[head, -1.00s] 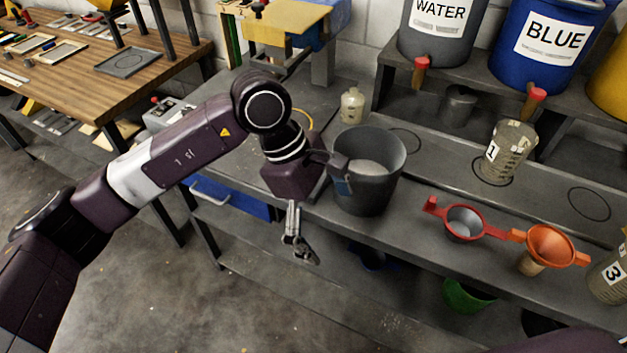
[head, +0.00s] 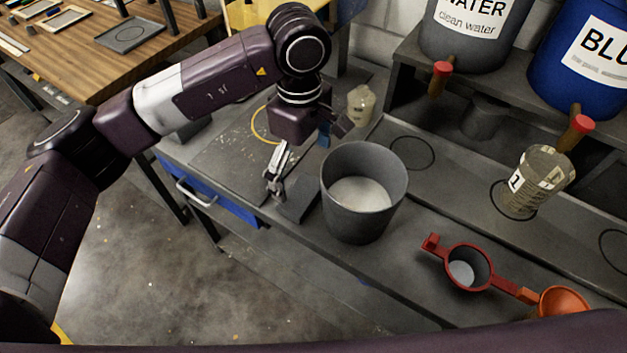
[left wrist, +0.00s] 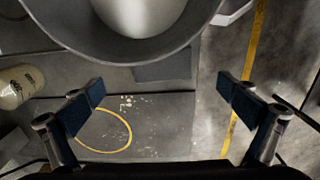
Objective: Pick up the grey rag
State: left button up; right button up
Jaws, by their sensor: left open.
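A flat, dark grey piece that looks like the grey rag (head: 299,201) lies on the bench just left of the grey bucket (head: 364,200). It also shows in the left wrist view as a plain grey patch (left wrist: 165,68), partly hidden by the bucket's rim (left wrist: 130,52). My right gripper is out of view.
A red-handled cup (head: 466,266), an orange funnel (head: 560,301) and a jar marked 1 (head: 533,183) are to the right. A paint-spattered board with a yellow ring (head: 238,150) lies left.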

aim_at(303, 192)
pick_arm(q)
jog(key=f, duration=0.1)
jog(key=f+p, duration=0.2)
jog(key=shift+s+a+f, duration=0.25)
jog(key=shift+s+a, duration=0.05)
jog(key=f, duration=0.2)
jog(key=p, duration=0.1)
jog(key=shift+w+d+f, duration=0.1)
jog(key=shift+w+f, duration=0.15)
jog(key=shift+f, duration=0.15)
jog(key=shift+w+f, duration=0.1)
jog(key=shift+f, duration=0.35)
jog(key=c, duration=1.1)
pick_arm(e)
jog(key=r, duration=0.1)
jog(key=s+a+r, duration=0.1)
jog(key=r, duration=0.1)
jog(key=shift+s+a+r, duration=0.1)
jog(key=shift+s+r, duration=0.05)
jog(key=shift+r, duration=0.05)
pick_arm(q)
jog(key=shift+c, duration=0.2)
jog(key=shift+r, duration=0.6)
notch_tip(303, 192, up, 19)
jog(key=b, duration=0.4)
jog(key=shift+b, duration=0.35)
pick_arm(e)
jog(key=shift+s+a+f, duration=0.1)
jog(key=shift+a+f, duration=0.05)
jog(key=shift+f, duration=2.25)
